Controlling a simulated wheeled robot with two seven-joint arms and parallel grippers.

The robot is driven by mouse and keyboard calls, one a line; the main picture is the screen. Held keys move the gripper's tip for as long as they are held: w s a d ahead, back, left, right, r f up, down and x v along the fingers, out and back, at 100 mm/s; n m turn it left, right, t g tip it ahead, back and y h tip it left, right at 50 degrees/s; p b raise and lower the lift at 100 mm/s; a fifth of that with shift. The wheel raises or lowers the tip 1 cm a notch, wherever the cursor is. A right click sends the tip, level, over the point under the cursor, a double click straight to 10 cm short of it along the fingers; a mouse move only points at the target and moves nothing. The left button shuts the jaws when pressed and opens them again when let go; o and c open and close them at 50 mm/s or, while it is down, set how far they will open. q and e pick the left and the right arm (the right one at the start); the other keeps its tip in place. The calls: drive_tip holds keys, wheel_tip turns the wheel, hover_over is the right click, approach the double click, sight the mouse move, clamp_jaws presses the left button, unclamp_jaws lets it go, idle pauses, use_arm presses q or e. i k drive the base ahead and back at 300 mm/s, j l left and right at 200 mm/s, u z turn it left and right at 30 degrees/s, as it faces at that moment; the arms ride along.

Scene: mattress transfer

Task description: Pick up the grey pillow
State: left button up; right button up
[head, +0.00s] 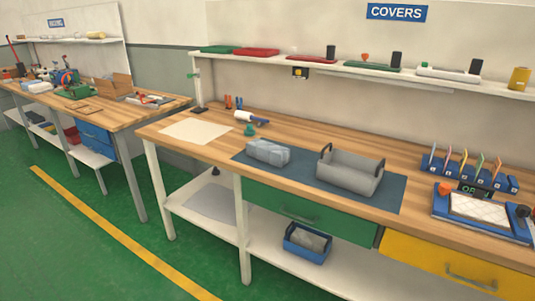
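A light grey, block-like, lumpy object (268,153), which looks like the grey pillow, lies on a dark blue-grey mat (300,180) on the wooden workbench. It is left of a grey open bin with dark handles (345,178) on the same mat, with a gap between them. Neither of my grippers shows in the head view.
The wooden bench (420,205) has a pale sheet (196,131) at left and a blue tray with a white quilted pad (480,208) at right. A blue bin (305,256) sits on the lower shelf. Another bench (140,110) stands far left. Green floor (70,240) is clear in front.

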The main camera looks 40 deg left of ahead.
sight(273, 154)
drive_tip(key=i+j, duration=0.25)
drive_tip(key=i+j+u, duration=0.2)
drive_tip(key=i+u, duration=0.25)
drive_tip(key=i, duration=0.15)
drive_tip(key=i+u, duration=0.4)
drive_tip(key=i, duration=0.2)
